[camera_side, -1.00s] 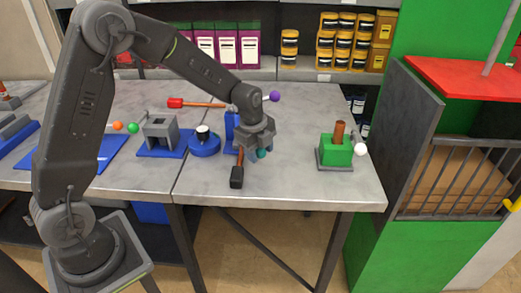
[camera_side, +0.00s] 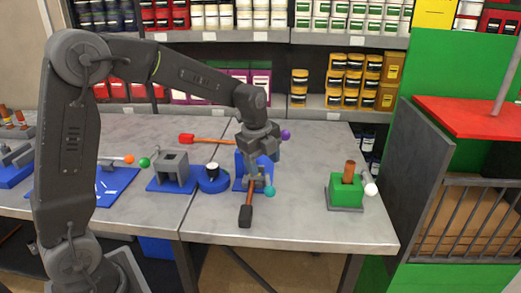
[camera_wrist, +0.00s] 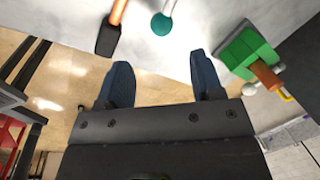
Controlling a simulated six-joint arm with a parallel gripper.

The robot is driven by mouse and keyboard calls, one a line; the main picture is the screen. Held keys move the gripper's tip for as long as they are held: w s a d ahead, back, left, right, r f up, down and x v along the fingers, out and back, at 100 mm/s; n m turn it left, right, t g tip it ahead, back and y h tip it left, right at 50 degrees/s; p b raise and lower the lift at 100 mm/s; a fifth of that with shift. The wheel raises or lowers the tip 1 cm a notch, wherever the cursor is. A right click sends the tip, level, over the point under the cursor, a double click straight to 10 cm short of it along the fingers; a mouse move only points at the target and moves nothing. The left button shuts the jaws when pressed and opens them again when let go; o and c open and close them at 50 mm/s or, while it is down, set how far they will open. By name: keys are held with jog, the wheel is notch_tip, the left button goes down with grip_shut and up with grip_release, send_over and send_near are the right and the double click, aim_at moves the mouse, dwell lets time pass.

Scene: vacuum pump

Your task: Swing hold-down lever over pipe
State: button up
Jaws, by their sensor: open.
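The green block (camera_side: 346,189) on a grey base stands on the right of the bench, with a brown upright pipe (camera_side: 349,171) in it. A lever ending in a white ball (camera_side: 371,189) is at its right side. The block (camera_wrist: 240,50) and pipe (camera_wrist: 265,75) also show at the right in the wrist view. A blue fixture (camera_side: 242,165) stands left of the block, partly hidden by my gripper. A teal ball (camera_side: 270,191) on a rod is at its front, and a purple ball (camera_side: 285,134) shows behind. My gripper (camera_wrist: 162,72) is open and empty above the teal ball, apart from it.
A grey block on a blue base (camera_side: 173,172) and a round blue part (camera_side: 212,181) stand left. Bench between fixture and green block is clear.

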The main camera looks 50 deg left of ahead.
jog(key=shift+s+r, duration=0.2)
jog(key=shift+r, duration=0.8)
jog(key=shift+s+r, duration=0.2)
jog(key=shift+r, duration=0.75)
jog(key=s+d+r+n+t, duration=0.1)
jog(key=s+d+n, duration=0.1)
jog(key=s+n, duration=0.7)
jog(key=s+d+r+n+t, duration=0.2)
jog(key=s+n, duration=0.7)
jog(key=s, duration=0.5)
jog(key=shift+d, duration=0.6)
